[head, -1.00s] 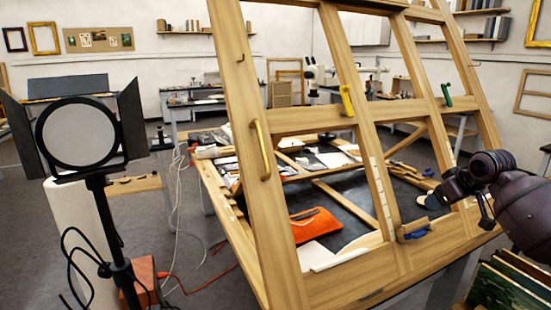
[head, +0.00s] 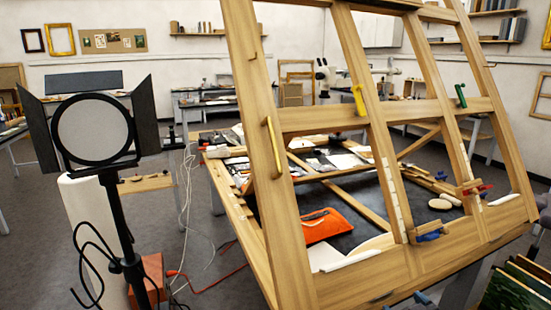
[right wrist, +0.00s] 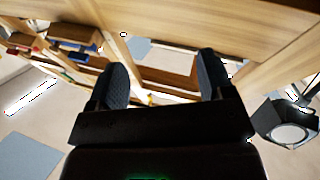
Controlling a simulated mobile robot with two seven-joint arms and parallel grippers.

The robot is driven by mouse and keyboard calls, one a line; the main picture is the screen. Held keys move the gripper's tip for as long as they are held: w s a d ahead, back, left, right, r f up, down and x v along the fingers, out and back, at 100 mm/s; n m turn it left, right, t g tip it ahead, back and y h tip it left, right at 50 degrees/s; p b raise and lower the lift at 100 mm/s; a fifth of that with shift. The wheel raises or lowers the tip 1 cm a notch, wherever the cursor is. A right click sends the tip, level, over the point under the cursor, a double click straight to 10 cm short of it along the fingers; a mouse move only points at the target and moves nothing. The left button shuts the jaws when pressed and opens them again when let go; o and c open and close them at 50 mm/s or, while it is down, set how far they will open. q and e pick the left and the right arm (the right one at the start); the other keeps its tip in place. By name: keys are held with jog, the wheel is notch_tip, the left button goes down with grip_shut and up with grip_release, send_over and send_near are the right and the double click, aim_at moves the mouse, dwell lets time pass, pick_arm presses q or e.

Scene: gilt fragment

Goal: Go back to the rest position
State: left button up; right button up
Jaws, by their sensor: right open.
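My right gripper (right wrist: 160,82) shows in the right wrist view with its two dark fingers spread apart. The gap between them is empty; behind it are pale wooden beams. In the head view, the right gripper does not show. My left gripper is in neither view. The large wooden easel frame (head: 268,165) stands tilted in the middle of the head view.
A black studio lamp (head: 92,130) stands at the left, with loose cables on the floor. An orange pouch (head: 322,225) lies on the dark surface behind the frame. Dark painted panels (head: 510,290) stand at the lower right. Open floor shows at the left.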

jog(key=s+a+f+m+g+h, duration=0.1)
jog(key=s+f+m+g, duration=0.1)
jog(key=s+f, duration=0.6)
jog(key=s+a+f+m+g+h, duration=0.1)
jog(key=s+f, duration=0.7)
jog(key=s, duration=0.7)
jog(key=shift+m+g+b, duration=0.35)
jog(key=shift+m+g, duration=0.05)
